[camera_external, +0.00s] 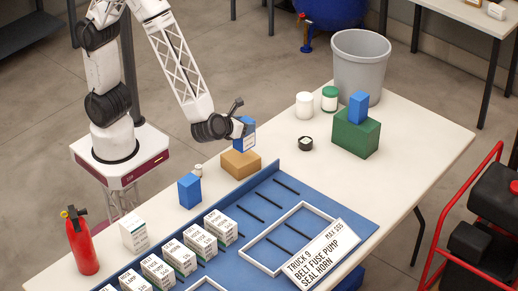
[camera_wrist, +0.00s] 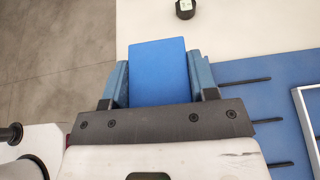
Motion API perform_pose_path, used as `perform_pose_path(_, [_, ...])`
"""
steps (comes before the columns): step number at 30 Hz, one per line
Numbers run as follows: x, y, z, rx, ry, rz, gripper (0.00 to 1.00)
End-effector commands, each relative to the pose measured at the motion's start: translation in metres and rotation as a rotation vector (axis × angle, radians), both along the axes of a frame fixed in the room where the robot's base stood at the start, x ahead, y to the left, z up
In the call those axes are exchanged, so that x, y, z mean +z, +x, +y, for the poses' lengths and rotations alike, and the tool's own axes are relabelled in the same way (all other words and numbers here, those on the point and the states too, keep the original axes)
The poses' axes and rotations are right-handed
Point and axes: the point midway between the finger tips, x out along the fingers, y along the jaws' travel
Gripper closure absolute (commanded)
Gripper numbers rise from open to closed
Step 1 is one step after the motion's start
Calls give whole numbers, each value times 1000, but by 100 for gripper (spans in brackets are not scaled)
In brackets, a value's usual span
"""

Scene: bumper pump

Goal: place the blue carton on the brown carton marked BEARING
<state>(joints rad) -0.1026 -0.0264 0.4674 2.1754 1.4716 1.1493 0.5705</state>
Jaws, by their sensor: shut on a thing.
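A blue carton (camera_external: 248,138) with a white label is between the fingers of my gripper (camera_external: 238,128), which is shut on it. In the wrist view the blue carton (camera_wrist: 158,70) shows its plain blue top, with a finger of my gripper (camera_wrist: 161,78) on each side. The brown carton (camera_external: 241,165) sits on the table directly below it. I cannot tell whether the two touch, and I see no readable marking on the brown carton. The brown carton is hidden in the wrist view.
Another blue carton (camera_external: 189,191) stands nearby, and one (camera_external: 358,107) sits on a green box (camera_external: 356,138). A blue tray (camera_external: 255,200) with black bars, white labelled cartons and a sign lies in front. A dark round item (camera_external: 305,144), two jars and a grey bin (camera_external: 360,62) stand right.

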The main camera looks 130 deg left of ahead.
Motion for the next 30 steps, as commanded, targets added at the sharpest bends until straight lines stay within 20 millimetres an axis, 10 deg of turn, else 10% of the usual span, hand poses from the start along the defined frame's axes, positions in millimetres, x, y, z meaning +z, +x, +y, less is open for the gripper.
perform_pose_path(18, [-5,-141,-47,27,13,3,75])
perform_pose_path(30, [-10,-175,-55,34,18,4,75])
